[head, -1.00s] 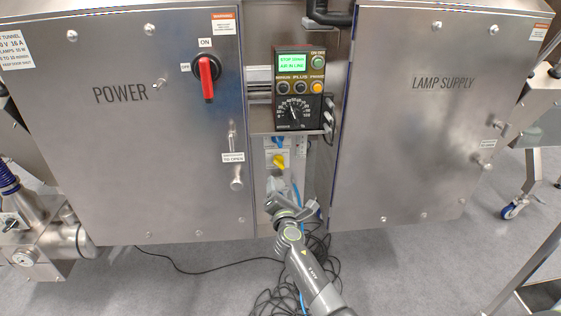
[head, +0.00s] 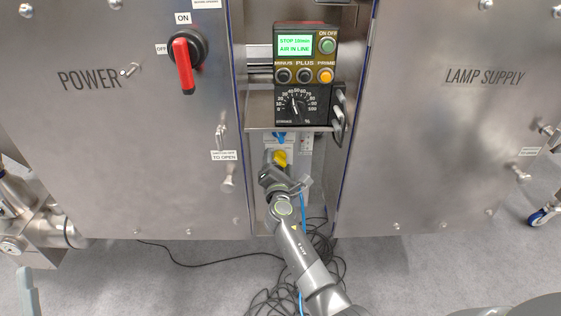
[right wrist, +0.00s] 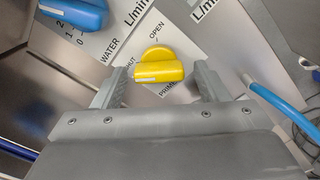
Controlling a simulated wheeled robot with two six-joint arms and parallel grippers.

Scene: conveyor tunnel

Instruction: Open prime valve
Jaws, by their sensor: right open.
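The prime valve is a yellow knob (right wrist: 159,66) on a white label plate with the words OPEN, SHUT and PRIME. In the right wrist view its bar lies level, with a white mark on the left end near SHUT. In the head view the knob (head: 280,157) shows just beyond my right gripper (head: 276,166). My right gripper (right wrist: 158,84) is open, with one finger on each side of the knob and gaps between. A grey piece at the lower left of the head view may be part of my left gripper (head: 27,292); its jaws cannot be made out.
A blue knob (right wrist: 78,12) for water sits close by on the upper left. A blue hose (right wrist: 277,101) runs to the right. The pump controller (head: 306,75) reads AIR IN LINE above. Steel cabinets POWER (head: 120,140) and LAMP SUPPLY (head: 440,140) flank the narrow recess.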

